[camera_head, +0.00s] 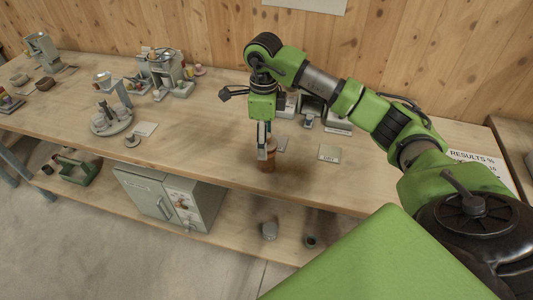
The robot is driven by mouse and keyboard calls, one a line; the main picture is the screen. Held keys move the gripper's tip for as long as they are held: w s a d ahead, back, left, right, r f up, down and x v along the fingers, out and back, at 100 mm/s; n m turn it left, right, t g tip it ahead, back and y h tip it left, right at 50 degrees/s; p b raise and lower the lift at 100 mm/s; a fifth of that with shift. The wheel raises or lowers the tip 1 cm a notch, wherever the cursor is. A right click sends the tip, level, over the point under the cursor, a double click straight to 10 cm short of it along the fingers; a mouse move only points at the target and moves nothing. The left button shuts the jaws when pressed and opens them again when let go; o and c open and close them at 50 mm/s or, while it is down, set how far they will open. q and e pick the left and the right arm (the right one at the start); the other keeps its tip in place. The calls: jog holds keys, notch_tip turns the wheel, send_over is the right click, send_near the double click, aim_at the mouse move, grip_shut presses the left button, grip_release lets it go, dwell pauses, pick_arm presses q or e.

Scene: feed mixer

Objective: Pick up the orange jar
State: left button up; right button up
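My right arm reaches in from the right, and my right gripper (264,148) points straight down at the jar. My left gripper is not in view.
A small labelled card (329,153) lies right of the jar, and a balance-like device (311,108) stands behind the gripper. A round tray (112,122) with small vessels is at left. A grey cabinet (165,196) sits on the lower shelf. The bench left of the jar is clear.

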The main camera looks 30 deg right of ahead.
jog(key=f, duration=0.1)
jog(key=f+p, duration=0.1)
jog(key=f, duration=0.1)
jog(key=f+p, duration=0.1)
jog(key=shift+s+d+f, duration=0.15)
jog(key=shift+s+f, duration=0.1)
jog(key=shift+s, duration=0.05)
jog(key=shift+f, duration=0.55)
jog(key=shift+w, duration=0.1)
jog(key=c, duration=1.3)
